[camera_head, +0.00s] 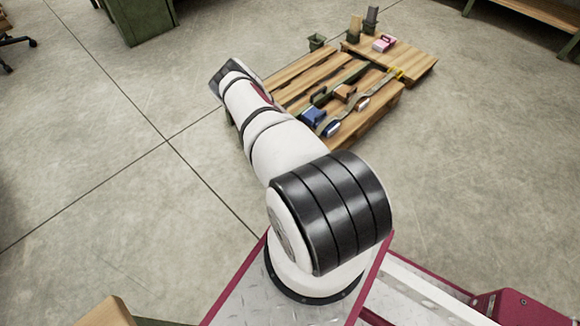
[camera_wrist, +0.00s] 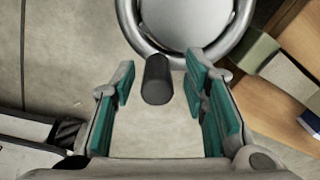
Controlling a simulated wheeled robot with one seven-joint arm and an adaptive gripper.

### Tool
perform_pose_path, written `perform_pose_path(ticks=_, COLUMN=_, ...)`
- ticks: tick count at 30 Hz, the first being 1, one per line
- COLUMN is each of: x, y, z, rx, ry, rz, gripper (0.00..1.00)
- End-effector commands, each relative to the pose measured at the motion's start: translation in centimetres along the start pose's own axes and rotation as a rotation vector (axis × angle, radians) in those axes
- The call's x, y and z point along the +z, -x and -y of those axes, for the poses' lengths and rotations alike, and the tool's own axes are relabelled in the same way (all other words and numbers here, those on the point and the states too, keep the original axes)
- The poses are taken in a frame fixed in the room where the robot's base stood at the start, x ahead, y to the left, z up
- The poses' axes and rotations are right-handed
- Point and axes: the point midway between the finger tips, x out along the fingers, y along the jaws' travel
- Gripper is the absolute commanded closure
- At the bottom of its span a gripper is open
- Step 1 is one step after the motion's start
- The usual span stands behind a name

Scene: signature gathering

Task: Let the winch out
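In the wrist view, a round metal wheel (camera_wrist: 185,22) with a thick grey rim is at the top and is cut off by the frame edge. I take it to be the winch's wheel. A short black handle (camera_wrist: 157,80) sticks out at its lower rim. My gripper (camera_wrist: 160,98) has two fingers with teal pads. They stand apart, one on each side of the handle, with floor visible on both sides of it. No contact shows. In the head view, my arm hides the gripper and I cannot make out the wheel.
Low wooden pallets (camera_head: 424,66) lie beyond my arm, bearing a blue item (camera_head: 313,116), a pink box (camera_head: 384,42) and other small things. A green cabinet (camera_head: 140,20) stands at upper left. Bare concrete floor lies left and right. A wooden surface (camera_wrist: 262,88) is right of the fingers.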

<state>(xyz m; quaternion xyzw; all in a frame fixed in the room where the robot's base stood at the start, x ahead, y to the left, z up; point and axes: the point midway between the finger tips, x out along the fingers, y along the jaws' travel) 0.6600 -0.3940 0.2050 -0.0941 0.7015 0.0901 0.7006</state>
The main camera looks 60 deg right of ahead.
Motion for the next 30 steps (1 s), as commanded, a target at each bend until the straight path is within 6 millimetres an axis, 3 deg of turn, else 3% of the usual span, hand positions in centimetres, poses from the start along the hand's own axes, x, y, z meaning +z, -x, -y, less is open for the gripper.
perform_pose_path(ticks=7, x=0.1, y=0.2, z=-0.1, rx=0.001, ry=0.0, rz=0.002, gripper=0.59)
perform_pose_path(ticks=11, x=0.1, y=1.3, z=0.0, rx=0.001, ry=-0.002, rz=0.002, gripper=0.59)
perform_pose_path(ticks=24, x=0.1, y=9.6, z=0.0, rx=0.001, ry=0.0, rz=0.003, gripper=0.59)
perform_pose_path(ticks=30, x=0.0, y=11.6, z=0.0, rx=0.001, ry=-0.001, rz=0.001, gripper=0.59)
